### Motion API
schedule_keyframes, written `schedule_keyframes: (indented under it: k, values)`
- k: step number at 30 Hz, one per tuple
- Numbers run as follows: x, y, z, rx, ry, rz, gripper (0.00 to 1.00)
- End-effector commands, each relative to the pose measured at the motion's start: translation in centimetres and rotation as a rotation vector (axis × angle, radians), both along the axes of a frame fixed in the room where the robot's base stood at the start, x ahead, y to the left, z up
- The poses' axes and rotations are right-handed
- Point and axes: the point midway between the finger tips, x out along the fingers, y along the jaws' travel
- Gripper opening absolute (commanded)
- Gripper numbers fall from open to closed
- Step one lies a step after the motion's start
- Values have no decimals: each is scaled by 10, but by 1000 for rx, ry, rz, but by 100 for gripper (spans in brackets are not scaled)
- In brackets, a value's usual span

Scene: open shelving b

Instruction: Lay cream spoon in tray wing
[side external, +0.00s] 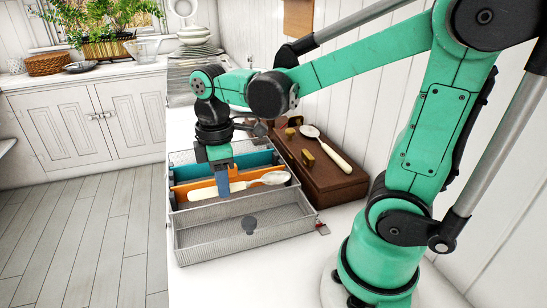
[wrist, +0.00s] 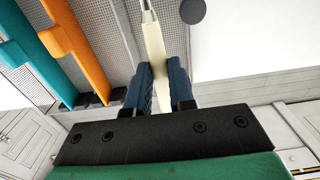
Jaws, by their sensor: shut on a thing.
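My gripper (side external: 222,184) is shut on the cream handle of a spoon (side external: 238,186). The spoon lies roughly level, its bowl to the right in the side view, over the mesh tray (side external: 290,222). In the wrist view the blue fingers of my gripper (wrist: 160,88) pinch the cream spoon handle (wrist: 155,50) from both sides; the bowl is out of that view. The tray's front mesh section (side external: 215,237), which looks like its wing, holds no cutlery that I can see. I cannot tell whether the spoon touches the tray.
Teal (side external: 250,159) and orange (side external: 196,187) dividers stand in the tray's rear. A brown wooden box (side external: 330,183) to the right bears another cream-handled spoon (side external: 328,149) and brass-coloured pieces. Stacked plates (side external: 193,40) stand behind.

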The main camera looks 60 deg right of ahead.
Motion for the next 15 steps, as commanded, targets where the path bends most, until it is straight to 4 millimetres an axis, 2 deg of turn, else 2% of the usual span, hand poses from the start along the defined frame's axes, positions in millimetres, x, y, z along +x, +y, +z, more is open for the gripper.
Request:
schedule_keyframes:
  k: [5, 15]
  values:
    - [1, 0, -8, 0, 0, 0, 0]
    - [0, 0, -38, 0, 0, 0, 0]
